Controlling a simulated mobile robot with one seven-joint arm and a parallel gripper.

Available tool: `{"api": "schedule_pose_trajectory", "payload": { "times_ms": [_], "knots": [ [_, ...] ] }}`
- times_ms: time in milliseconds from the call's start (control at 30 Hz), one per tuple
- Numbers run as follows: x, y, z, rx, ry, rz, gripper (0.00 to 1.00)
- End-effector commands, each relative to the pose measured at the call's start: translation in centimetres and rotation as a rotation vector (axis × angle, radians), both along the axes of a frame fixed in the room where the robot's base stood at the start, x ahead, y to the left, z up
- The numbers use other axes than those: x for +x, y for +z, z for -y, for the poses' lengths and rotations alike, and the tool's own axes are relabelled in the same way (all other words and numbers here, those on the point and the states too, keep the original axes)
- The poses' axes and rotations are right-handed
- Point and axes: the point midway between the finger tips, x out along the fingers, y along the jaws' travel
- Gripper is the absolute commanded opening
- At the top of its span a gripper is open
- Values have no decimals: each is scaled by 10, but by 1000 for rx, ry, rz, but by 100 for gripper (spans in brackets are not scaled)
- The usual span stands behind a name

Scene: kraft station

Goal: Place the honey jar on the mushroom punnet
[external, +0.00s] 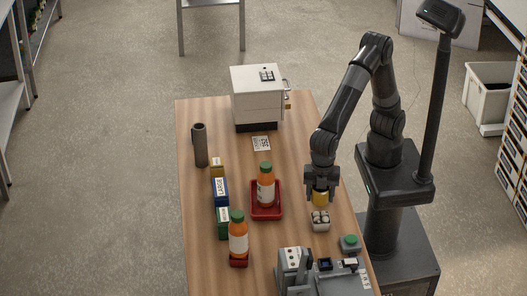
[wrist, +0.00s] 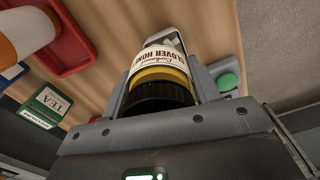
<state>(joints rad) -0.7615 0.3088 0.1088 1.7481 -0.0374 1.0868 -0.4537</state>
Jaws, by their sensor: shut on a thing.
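The honey jar (external: 320,199) is yellow with a dark lid and a white label. It also shows in the wrist view (wrist: 158,75), lid toward me. My gripper (external: 321,188) points down and is shut on the honey jar. The mushroom punnet (external: 320,225) is a small pale box with white and dark contents on the table, directly below the jar. In the wrist view only a pale edge of the punnet (wrist: 163,37) shows beyond the jar. I cannot tell whether the jar touches the punnet.
A red tray (external: 265,215) holding an orange bottle (external: 265,190) stands left of the punnet. Another orange bottle (external: 238,240) stands nearer the front. Several tins, including a blue one (external: 220,192), line the left. A green button box (external: 350,243) is close by at the front right.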

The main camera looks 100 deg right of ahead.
Motion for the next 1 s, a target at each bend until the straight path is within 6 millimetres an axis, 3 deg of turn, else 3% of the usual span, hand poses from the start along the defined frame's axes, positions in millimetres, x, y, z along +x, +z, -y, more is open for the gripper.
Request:
{"api": "schedule_pose_trajectory", "payload": {
  "times_ms": [167,533,900,933,1000],
  "knots": [
    [-4,-9,-16,1,0,1,22],
    [-5,-49,-17,-1,-1,0,22],
    [-4,-54,-17,1,-2,1,22],
    [-4,-53,-17,1,-1,1,58],
    [-4,-53,-17,1,-1,1,64]
  ]
}}
